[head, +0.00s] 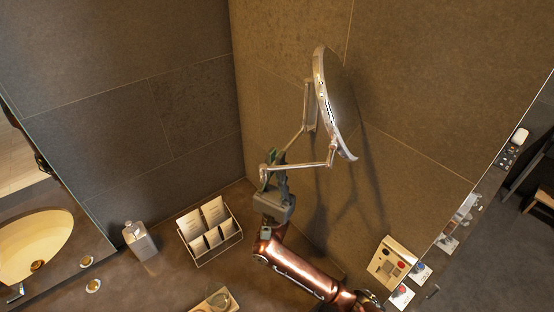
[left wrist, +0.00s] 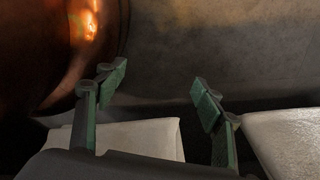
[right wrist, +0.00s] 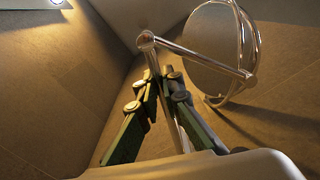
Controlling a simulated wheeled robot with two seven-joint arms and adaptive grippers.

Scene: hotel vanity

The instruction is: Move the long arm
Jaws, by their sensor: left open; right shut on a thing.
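A round wall mirror (head: 322,95) with a bright metal rim is at the upper middle of the head view. A jointed metal arm (head: 303,165) reaches from its side down to an elbow joint near my right gripper (head: 272,170). In the right wrist view, my right gripper (right wrist: 160,85) is shut on a metal bar of the long arm (right wrist: 153,62), just below the joint. Another bar runs right from that joint to the mirror (right wrist: 215,50). My left gripper (left wrist: 158,88) is open and empty in the left wrist view and is outside the head view.
A rack with cards (head: 211,231) and a soap dispenser (head: 139,240) stand on the counter left of my right arm. A sink (head: 35,245) is at the far left. The tiled wall lies close behind the mirror.

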